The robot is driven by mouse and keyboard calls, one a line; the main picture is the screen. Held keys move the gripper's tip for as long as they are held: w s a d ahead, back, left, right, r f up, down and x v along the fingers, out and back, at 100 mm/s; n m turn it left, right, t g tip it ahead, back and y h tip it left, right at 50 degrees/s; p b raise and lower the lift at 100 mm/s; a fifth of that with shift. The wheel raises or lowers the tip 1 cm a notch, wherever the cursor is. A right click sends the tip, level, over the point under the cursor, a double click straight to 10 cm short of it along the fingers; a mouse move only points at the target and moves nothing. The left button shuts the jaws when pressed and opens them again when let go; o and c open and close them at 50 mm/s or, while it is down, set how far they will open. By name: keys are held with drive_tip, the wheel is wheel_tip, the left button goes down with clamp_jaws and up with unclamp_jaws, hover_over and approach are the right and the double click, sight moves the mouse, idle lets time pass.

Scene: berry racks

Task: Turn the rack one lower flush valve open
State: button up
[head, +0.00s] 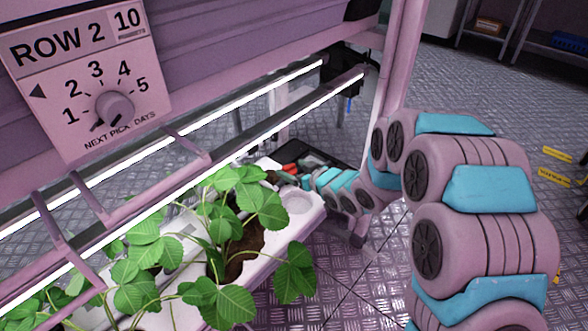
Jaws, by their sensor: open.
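I cannot tell whether my gripper touches anything.
Strawberry plants (235,215) fill the trough. Lit lamp bars (215,152) run above it. A pink rack post (400,55) stands close to my arm. A sign (85,75) reads "ROW 2" with a dial.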

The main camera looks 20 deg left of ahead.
drive_tip(key=shift+c, duration=0.2)
clamp_jaws()
drive_tip(key=p, duration=0.3)
drive_tip(key=shift+w+d+r+n+g+y, duration=0.1)
drive_tip(key=shift+w+r+n+g+y, duration=0.2)
drive_tip(key=shift+r+n+g, duration=0.1)
drive_tip(key=n+g+p, duration=0.1)
drive_tip(key=p, duration=0.3)
drive_tip(key=shift+w+d+y, duration=0.1)
drive_tip(key=shift+y, duration=0.3)
drive_tip(key=shift+f+n+g+p, duration=0.2)
drive_tip(key=shift+n+g+p, duration=0.4)
drive_tip(key=shift+g+p, duration=0.15)
drive_tip(key=shift+f, duration=0.15)
drive_tip(key=shift+o, duration=0.2)
unclamp_jaws()
